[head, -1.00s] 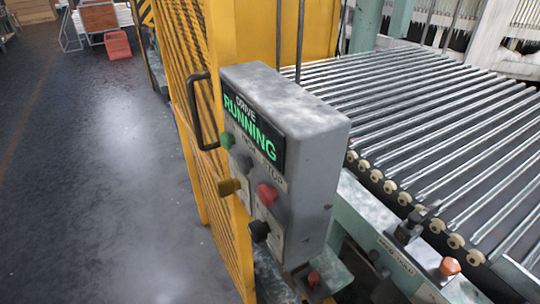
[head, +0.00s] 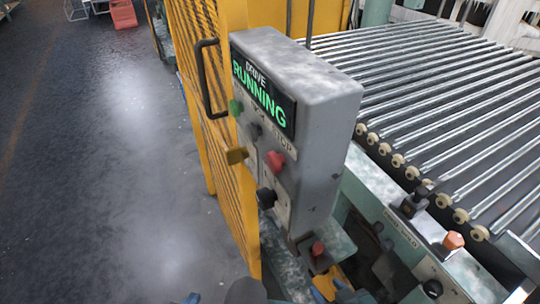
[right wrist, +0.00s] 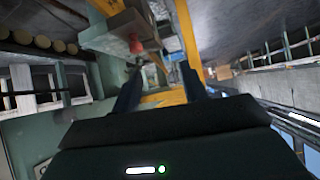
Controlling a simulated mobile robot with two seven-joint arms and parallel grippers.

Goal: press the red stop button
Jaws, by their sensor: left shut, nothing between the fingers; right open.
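The grey control box (head: 320,130) stands in the head view with a lit green "RUNNING" display (head: 262,95). The red stop button (head: 274,160) sits on its left face beside the "STOP" label and stands out from the panel. My left gripper (head: 245,292) is shut at the bottom edge, mostly cut off, below the box. My right gripper (head: 331,293) is at the bottom edge to its right, with blue fingertips apart. In the right wrist view its two dark fingers (right wrist: 160,88) are open and empty. Neither gripper touches the stop button.
Green (head: 235,107), yellow (head: 236,155) and black (head: 266,198) controls surround the stop button. Another red knob (head: 318,248) is below the box, and an orange one (head: 453,240) by the roller conveyor (head: 440,110). A yellow mesh guard (head: 205,110) stands left. Open floor (head: 100,180) lies beyond.

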